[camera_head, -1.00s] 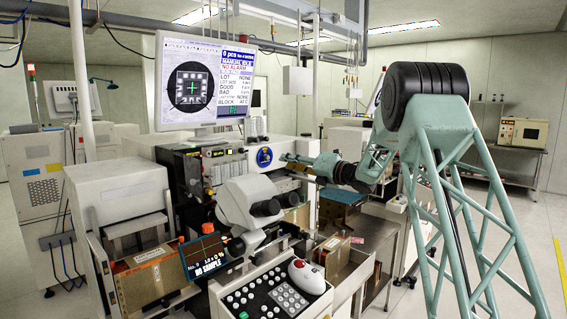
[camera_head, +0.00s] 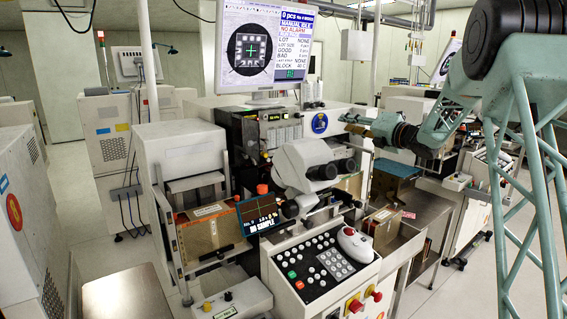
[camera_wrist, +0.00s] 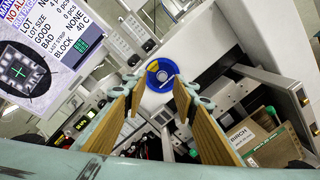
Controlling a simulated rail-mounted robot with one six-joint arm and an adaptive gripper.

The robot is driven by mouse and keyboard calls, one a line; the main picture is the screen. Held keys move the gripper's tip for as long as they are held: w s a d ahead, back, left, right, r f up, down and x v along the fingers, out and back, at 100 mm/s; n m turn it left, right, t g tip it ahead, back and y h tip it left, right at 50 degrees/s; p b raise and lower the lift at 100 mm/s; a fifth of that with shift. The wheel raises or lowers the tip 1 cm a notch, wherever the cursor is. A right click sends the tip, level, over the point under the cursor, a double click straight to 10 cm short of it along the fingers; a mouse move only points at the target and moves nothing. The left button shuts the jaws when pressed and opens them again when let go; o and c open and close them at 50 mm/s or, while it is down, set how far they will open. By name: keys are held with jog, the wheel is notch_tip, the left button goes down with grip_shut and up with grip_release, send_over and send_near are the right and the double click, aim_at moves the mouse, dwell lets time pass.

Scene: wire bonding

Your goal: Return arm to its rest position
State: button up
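My arm (camera_head: 432,138) reaches in from the right in the head view, roughly level, in front of the wire bonding machine (camera_head: 283,135). My gripper (camera_head: 350,124) is at its end, pointing left, just right of the round blue emblem on the machine. In the wrist view my gripper (camera_wrist: 155,98) shows two brown-padded fingers set wide apart. Nothing is between the pads. The blue emblem (camera_wrist: 161,75) shows beyond the fingertips.
The monitor (camera_head: 264,48) stands on top of the machine. The microscope eyepieces (camera_head: 325,168) and control panel (camera_head: 322,270) are in front. A cardboard box (camera_head: 382,226) sits on the right shelf. A labelled box (camera_wrist: 262,143) is at lower right in the wrist view.

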jog(key=s+d+r+m+h, duration=0.1)
jog(key=s+r+m+h, duration=0.3)
jog(key=r+m, duration=0.15)
jog(key=s+d+r+m+g+h, duration=0.1)
jog(key=s+r+m+h, duration=0.15)
jog(key=s+m, duration=0.65)
jog(key=s+d+r+m+g+h, duration=0.15)
jog(key=s+m+h, duration=0.25)
jog(key=s, duration=1)
jog(key=s+a+f+m+g, duration=0.3)
jog(key=s+f, duration=0.3)
jog(key=s, duration=1.2)
jog(key=s+a+f+m+g+y, duration=0.1)
jog(key=s+a+f+m, duration=0.3)
jog(key=s, duration=1.5)
jog(key=s+a+f+m+g, duration=0.3)
jog(key=s+f+m, duration=0.3)
jog(key=s, duration=1.3)
jog(key=shift+s+a+f+m+g+p, duration=0.25)
jog(key=shift+f+m+g+p, duration=0.1)
jog(key=shift+f+g, duration=0.55)
